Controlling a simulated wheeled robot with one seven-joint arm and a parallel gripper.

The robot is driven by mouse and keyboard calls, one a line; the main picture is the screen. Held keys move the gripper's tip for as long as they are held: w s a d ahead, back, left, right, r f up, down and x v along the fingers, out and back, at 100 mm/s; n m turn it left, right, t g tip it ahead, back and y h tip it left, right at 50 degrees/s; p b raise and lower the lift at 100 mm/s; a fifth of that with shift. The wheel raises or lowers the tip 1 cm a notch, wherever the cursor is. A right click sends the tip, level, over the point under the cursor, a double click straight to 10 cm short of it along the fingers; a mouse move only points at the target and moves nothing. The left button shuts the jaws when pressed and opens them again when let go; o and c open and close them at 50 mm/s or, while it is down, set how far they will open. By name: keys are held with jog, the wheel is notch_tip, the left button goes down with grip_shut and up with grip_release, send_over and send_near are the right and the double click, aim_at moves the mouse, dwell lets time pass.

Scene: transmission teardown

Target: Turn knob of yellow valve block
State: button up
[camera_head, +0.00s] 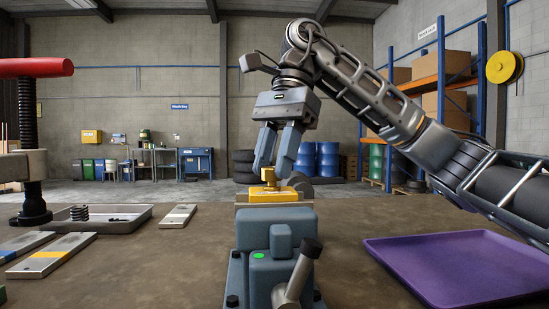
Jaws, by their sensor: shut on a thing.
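The yellow valve block (273,195) sits at the top of a blue-grey vise (277,250) in the middle of the bench. Its brass-coloured knob (269,176) stands up from the top of the block. My gripper (277,168) comes down from above with its two grey fingers around the knob. The fingers are shut on the knob, and its upper part is partly hidden between them. The lower stem of the knob shows below the fingertips.
A purple tray (455,268) lies on the bench at right. At left are a grey tray (124,217) with a spring (79,213), flat metal plates (52,256) and a press with a red handle (36,68). The vise handle (298,275) sticks up in front.

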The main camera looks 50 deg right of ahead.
jog(key=o, duration=1.1)
jog(key=shift+c, duration=0.2)
jog(key=p+v, duration=0.1)
jog(key=v, duration=0.6)
jog(key=shift+r, duration=0.4)
jog(key=shift+d, duration=0.15)
